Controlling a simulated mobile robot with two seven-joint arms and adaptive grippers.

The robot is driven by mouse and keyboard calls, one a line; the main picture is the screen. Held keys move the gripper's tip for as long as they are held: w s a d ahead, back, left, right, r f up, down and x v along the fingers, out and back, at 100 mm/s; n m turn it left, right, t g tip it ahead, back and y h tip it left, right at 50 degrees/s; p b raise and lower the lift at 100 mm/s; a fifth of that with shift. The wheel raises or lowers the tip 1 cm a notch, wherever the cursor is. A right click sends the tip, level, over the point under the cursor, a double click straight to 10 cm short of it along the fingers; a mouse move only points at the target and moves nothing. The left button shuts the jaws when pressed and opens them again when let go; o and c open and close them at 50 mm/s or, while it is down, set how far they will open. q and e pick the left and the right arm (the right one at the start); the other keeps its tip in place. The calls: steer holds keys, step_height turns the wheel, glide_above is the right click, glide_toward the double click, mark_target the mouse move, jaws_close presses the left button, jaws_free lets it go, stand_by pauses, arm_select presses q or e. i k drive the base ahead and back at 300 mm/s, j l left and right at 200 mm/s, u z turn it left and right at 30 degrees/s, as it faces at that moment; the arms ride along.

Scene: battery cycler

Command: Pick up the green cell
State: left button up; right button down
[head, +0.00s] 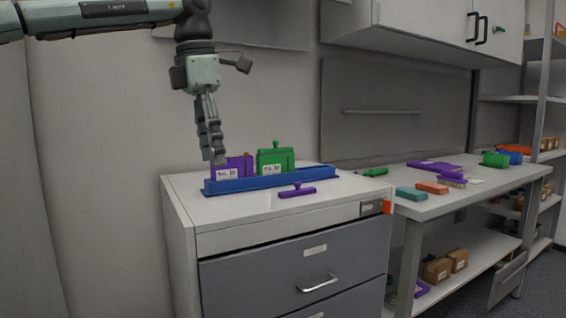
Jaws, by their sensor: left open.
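The green cell (275,162) stands upright in a blue tray (312,179) on top of the drawer cabinet. It has a white label on its front and a small knob on top. A purple cell (232,169), also labelled, stands in the same tray to its left. My left gripper (217,160) hangs pointing down from above, in front of the purple cell's left part in the picture and left of the green cell. It is open and holds nothing. Whether it touches the purple cell cannot be told. My right gripper is not in view.
A purple T-shaped tool (297,191) lies in front of the tray on the cabinet (230,212). A workbench (470,193) to the right carries a teal block (411,193), an orange block (432,187) and several other items. A wall cupboard (430,30) hangs above the bench.

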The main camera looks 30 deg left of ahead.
mark_target(281, 163)
steer(key=i+j, duration=0.2)
steer(key=i, duration=0.15)
steer(key=i+j, duration=0.15)
steer(key=i, duration=0.25)
steer(key=i+j, duration=0.2)
steer(key=i, duration=0.15)
